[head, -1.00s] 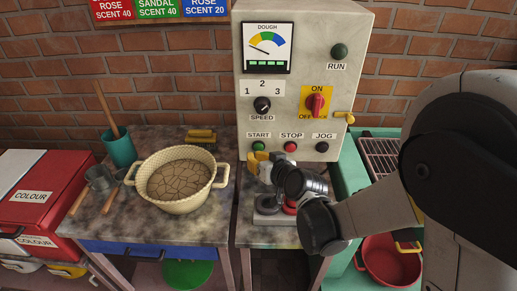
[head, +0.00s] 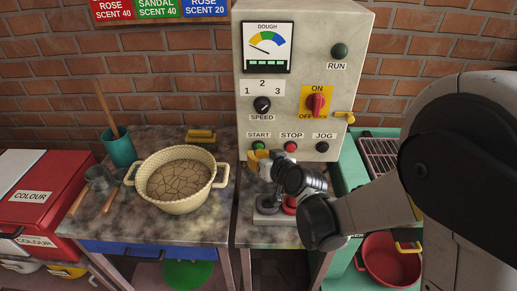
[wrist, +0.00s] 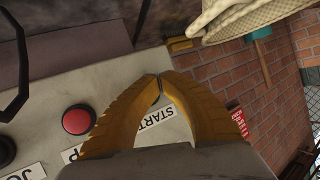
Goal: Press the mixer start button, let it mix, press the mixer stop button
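The grey control panel (head: 300,100) stands upright at the back, with a green START button (head: 258,146), a red STOP button (head: 290,146) and a black JOG button (head: 323,147). My gripper (head: 256,154) is just below the START button. Its yellow fingers are shut, tips together, holding nothing. In the wrist view my gripper (wrist: 160,77) is over the START label (wrist: 157,117); the green button is hidden there. The red STOP button (wrist: 78,120) is to the left. I cannot tell whether the fingertips touch the START button. The RUN lamp (head: 339,51) is dark green.
A cream basin (head: 176,207) of cracked dough, a teal cup (head: 120,149) and a yellow brush (head: 200,136) are on the left bench. A red ON/OFF switch (head: 316,104) and yellow lever (head: 344,117) are on the panel's right. A red bowl (head: 385,268) sits lower right.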

